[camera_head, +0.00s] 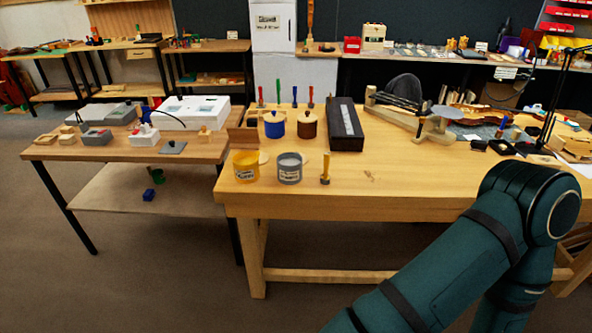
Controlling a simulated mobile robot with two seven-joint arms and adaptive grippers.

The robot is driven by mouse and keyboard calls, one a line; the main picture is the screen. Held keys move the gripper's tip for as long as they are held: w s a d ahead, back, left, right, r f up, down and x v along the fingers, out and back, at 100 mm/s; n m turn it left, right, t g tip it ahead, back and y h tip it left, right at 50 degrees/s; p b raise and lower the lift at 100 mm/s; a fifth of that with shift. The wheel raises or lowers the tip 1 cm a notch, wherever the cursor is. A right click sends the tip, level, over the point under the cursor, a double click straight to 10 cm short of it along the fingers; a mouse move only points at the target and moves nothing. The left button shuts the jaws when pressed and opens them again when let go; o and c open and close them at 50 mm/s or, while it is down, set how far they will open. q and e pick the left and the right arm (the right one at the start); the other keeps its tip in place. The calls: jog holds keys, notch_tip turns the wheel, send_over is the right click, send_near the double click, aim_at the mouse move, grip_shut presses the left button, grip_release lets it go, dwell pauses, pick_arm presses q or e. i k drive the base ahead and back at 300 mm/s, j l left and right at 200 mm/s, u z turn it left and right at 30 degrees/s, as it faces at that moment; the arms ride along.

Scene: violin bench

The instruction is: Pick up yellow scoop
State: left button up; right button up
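I cannot clearly make out a yellow scoop. A small upright yellow-brown piece (325,168) stands near the front edge of the main bench; it is too small to tell what it is. To its left stand a grey tub (289,175) and a yellow tub (245,172), both with labels. A pale round piece shows beside the yellow tub, partly hidden by it. My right arm comes in at the lower right, but its gripper is out of the picture. My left gripper is not in view either.
Behind the tubs are a blue pot (274,129), a brown pot (307,130) and a long black case (344,128). A side table (110,150) with boxes stands at the left. The main bench's front middle (420,185) is mostly bare.

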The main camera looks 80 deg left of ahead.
aim_at(324, 179)
jog(key=u, duration=2.45)
jog(key=i+j+u, duration=0.1)
jog(key=j, duration=0.25)
jog(key=i+j+u, duration=0.1)
jog(key=j, duration=0.2)
